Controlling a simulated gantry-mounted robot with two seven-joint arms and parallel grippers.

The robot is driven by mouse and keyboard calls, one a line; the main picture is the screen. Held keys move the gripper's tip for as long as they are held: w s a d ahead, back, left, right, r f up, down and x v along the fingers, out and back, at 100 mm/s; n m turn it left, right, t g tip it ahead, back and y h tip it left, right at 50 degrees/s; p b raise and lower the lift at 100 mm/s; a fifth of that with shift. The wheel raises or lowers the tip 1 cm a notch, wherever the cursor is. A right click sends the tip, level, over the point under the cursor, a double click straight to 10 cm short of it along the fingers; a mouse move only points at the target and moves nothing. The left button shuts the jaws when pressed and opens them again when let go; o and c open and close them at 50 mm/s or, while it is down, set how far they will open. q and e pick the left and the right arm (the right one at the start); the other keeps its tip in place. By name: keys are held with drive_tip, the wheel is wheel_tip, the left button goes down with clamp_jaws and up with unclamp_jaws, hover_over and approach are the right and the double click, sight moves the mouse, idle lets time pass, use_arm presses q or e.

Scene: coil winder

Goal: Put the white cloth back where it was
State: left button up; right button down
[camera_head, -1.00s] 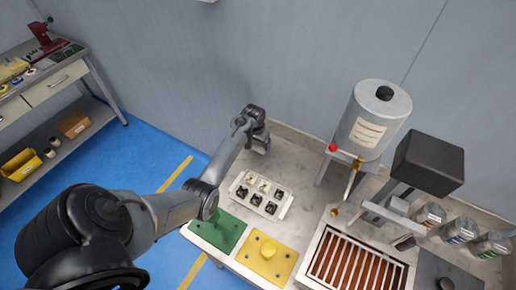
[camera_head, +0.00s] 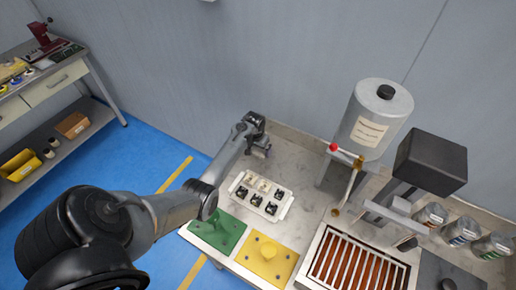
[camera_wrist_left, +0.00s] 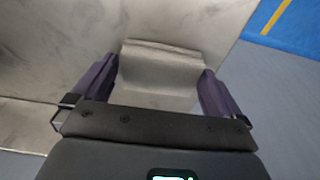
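My left gripper (camera_wrist_left: 158,85) is at the back left corner of the marble bench. In the left wrist view its two dark purple fingers stand wide apart, one on each side of a folded whitish cloth (camera_wrist_left: 160,70). The cloth fills most of the gap, close to both fingers; I cannot tell whether they touch it. Its lower part is hidden by the gripper body. In the head view, my left gripper (camera_head: 262,147) shows small beside the back wall, and the cloth is not clear there. My right gripper is in neither view.
A white tray of small parts (camera_head: 284,211) lies just in front of my left gripper. Green (camera_head: 205,236) and yellow (camera_head: 284,267) plates lie nearer. A metal tank (camera_head: 390,105) and a dark-headed machine (camera_head: 430,160) stand to the right. Bare bench lies between tray and tank.

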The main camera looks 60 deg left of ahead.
sight(256, 152)
use_arm(q)
drive_tip(key=shift+r, duration=0.1)
wheel_tip(256, 152, up, 12)
drive_tip(key=s+p, duration=0.1)
drive_tip(key=p, duration=0.1)
drive_tip(key=shift+s+d+p, duration=0.3)
drive_tip(key=shift+d+p, duration=0.1)
drive_tip(key=shift+d, duration=0.05)
idle(0.3)
